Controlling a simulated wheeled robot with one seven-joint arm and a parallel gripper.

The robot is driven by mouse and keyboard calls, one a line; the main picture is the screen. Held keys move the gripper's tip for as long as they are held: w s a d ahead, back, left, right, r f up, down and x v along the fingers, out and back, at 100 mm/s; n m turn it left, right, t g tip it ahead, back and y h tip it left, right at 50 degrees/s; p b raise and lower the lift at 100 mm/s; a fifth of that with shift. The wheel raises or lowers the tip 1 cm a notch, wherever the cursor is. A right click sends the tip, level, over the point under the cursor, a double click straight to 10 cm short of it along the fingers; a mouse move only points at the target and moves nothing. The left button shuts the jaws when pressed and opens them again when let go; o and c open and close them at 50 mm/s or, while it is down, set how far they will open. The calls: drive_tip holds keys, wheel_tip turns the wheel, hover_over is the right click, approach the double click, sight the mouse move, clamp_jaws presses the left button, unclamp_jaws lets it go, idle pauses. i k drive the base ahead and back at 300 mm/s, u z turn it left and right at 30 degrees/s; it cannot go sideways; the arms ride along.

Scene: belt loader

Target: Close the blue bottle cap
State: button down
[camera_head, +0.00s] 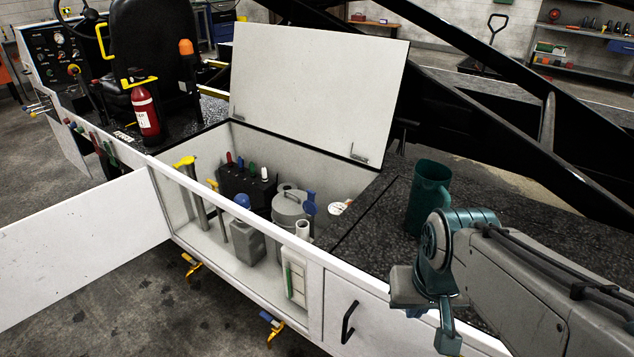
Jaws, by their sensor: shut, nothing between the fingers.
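A round blue cap (242,200) sits at the top of a squarish grey bottle (247,242) in the open side compartment of the white loader body. Whether that cap is fully seated is too small to tell. A second blue part (310,203) stands upright beside a round grey metal tank (290,208); I cannot tell if it is a raised cap. My gripper (448,338) is at the lower right, outside the compartment, in front of the white side panel. It is shut, holds nothing and is well apart from the bottle.
The compartment's white lid (318,90) stands raised and its side door (75,245) is swung out to the left. Yellow-topped posts (197,197), a black block with coloured knobs (245,184) and a white container (296,275) crowd the inside. A green jug (428,195) stands on the dark deck.

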sight(310, 208)
drive_tip(key=k, duration=0.85)
drive_tip(key=u, duration=0.95)
drive_tip(key=i, duration=1.1)
drive_tip(key=z, duration=0.75)
drive_tip(key=i, duration=0.9)
drive_tip(key=z, duration=0.2)
